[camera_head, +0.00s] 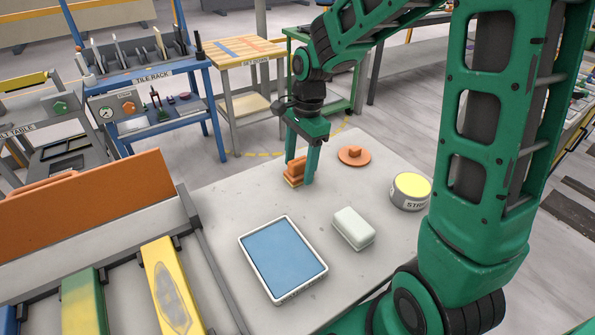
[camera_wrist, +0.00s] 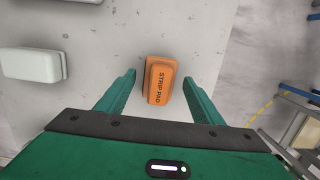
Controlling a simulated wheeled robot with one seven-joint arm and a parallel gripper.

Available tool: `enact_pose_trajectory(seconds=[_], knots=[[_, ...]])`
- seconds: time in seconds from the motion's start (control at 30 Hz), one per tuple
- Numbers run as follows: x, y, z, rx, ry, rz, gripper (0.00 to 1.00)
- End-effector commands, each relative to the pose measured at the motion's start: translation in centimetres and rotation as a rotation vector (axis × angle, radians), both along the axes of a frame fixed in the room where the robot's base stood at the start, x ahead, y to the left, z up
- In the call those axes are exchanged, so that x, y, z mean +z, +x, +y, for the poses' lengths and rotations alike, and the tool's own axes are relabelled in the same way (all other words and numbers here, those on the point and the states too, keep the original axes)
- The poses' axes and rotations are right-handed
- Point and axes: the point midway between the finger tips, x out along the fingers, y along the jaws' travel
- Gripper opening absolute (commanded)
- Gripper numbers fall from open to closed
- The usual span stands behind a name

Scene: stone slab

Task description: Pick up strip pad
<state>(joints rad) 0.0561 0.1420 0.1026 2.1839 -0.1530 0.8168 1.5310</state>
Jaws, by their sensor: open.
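The strip pad (camera_wrist: 161,82) is an orange block with a raised grip and dark "STRIP PAD" lettering, lying on the grey stone slab (camera_head: 322,183). In the head view the strip pad (camera_head: 297,174) sits at the slab's far left part, partly hidden by a finger. My gripper (camera_head: 300,175) is open and points down over it. In the wrist view my gripper's two green fingers (camera_wrist: 161,92) stand apart, one on each side of the pad, with gaps on both sides. I cannot tell whether the fingertips reach the slab.
A white block (camera_head: 353,229), a blue-topped tray (camera_head: 283,258), an orange round piece with a knob (camera_head: 354,156) and a can with a yellow top (camera_head: 410,191) stand on the slab. An orange panel (camera_head: 95,205) rises at the left. Bare slab surrounds the pad.

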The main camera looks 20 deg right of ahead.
Motion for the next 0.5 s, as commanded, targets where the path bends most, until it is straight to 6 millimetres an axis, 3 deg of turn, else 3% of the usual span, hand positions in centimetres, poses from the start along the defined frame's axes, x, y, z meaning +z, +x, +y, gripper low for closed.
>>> enact_pose_trajectory(seconds=[0.3, 0.37, 0.5], knots=[[-0.61, -0.03, 0.07, 0.000, 0.000, 0.000, 0.61], [-0.60, -0.02, 0.07, 0.000, 0.000, 0.000, 0.49], [-0.58, -0.01, 0.07, 0.000, 0.000, 0.000, 0.15]])
